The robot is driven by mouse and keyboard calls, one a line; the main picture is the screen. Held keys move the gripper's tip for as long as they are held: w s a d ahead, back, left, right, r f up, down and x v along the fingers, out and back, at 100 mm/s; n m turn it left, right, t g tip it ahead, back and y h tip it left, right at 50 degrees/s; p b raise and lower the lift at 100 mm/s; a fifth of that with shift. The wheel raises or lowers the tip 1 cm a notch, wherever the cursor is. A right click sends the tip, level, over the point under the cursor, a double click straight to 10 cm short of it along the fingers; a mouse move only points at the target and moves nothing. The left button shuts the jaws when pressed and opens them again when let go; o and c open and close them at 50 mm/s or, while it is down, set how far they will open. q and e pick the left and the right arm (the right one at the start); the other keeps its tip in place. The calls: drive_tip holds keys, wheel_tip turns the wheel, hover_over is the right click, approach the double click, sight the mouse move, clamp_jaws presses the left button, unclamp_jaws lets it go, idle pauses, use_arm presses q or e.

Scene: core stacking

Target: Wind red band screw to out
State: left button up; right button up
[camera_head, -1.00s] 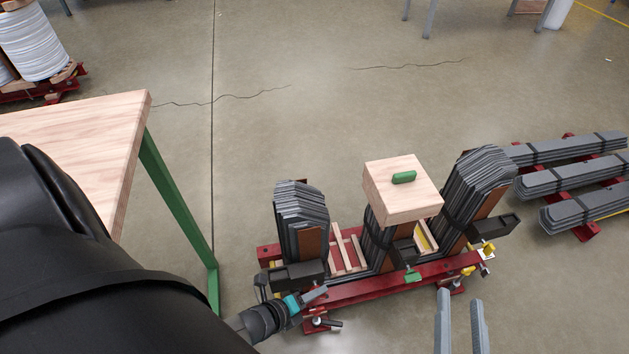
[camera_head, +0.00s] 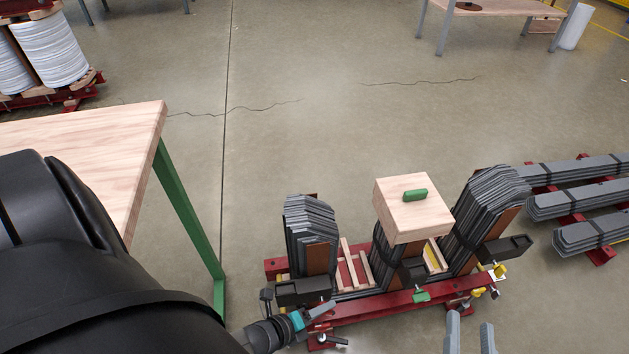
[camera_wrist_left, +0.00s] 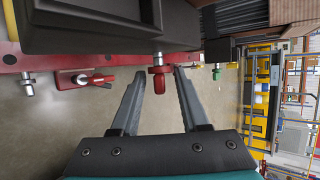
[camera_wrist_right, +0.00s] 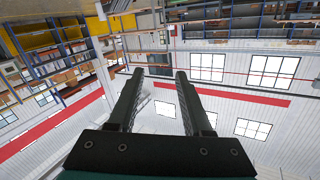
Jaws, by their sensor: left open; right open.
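A red-headed screw (camera_wrist_left: 158,82) hangs on a short metal stem below a dark block (camera_wrist_left: 100,25) in the left wrist view. My left gripper is open (camera_wrist_left: 158,72), with one finger on each side of the red screw head; small gaps show, and I cannot tell if either finger touches. In the head view my left gripper (camera_head: 322,309) is at the front left corner of the red core frame (camera_head: 375,303), and the screw cannot be made out there. My right gripper (camera_head: 470,328) is open and empty at the bottom edge, in front of the frame's right part.
Stacked grey core legs (camera_head: 310,225) stand on the frame. A wooden block with a green handle (camera_head: 412,215) sits on the middle leg. Another red-handled clamp (camera_wrist_left: 85,79) is left of the screw. A wooden table (camera_head: 80,150) stands at left.

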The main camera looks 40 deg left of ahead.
use_arm(q)
drive_tip(key=shift+s+r, duration=0.1)
use_arm(e)
drive_tip(key=shift+f, duration=0.1)
use_arm(q)
drive_tip(key=shift+s+a+r+p, duration=0.15)
drive_tip(key=shift+s+r+p, duration=0.05)
drive_tip(key=shift+s+p, duration=0.15)
drive_tip(key=p+v, duration=0.7)
drive_tip(key=v, duration=0.7)
use_arm(e)
drive_tip(key=s+d+f+g+h, duration=0.2)
drive_tip(key=d+g+h, duration=0.1)
drive_tip(key=d+g, duration=0.2)
drive_tip(key=s+d+f+g+h, duration=0.2)
drive_tip(key=d+f+g, duration=0.1)
drive_tip(key=d+g, duration=0.3)
drive_tip(key=shift+s+g+h, duration=0.3)
drive_tip(key=shift+g+h, duration=0.1)
use_arm(q)
drive_tip(key=shift+c, duration=0.2)
